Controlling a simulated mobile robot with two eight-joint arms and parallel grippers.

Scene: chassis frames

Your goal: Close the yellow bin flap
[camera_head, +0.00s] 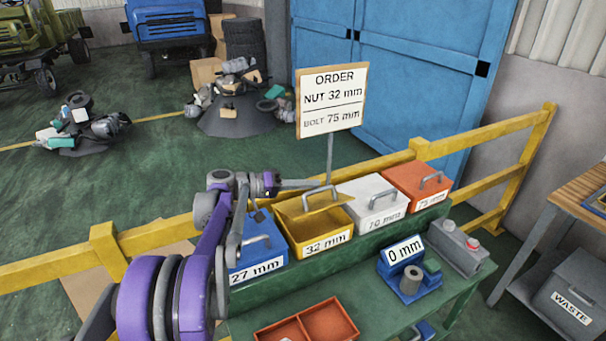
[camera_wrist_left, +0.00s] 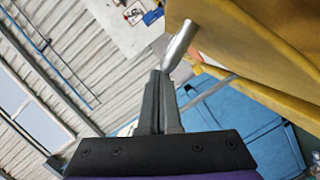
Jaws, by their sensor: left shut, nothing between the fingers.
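The yellow bin (camera_head: 317,243), labelled 32 mm, stands on the green bench between the blue and white bins. Its flap (camera_head: 322,205) is raised and tilted, leaving the front of the bin open. The flap's grey handle (camera_head: 318,191) is on its upper side. My left gripper (camera_head: 318,183) is shut and empty, just above the flap by the handle. In the left wrist view, its closed fingers (camera_wrist_left: 160,82) point at the metal handle (camera_wrist_left: 182,45) beside the yellow flap (camera_wrist_left: 245,35); whether they touch it I cannot tell. My right gripper is out of view.
The blue 27 mm bin (camera_head: 255,254), white 70 mm bin (camera_head: 373,201) and red 75 mm bin (camera_head: 417,184) are closed. An order sign (camera_head: 331,99) stands behind. A 0 mm gauge (camera_head: 403,272), a grey button box (camera_head: 457,248) and a red tray (camera_head: 306,328) are in front.

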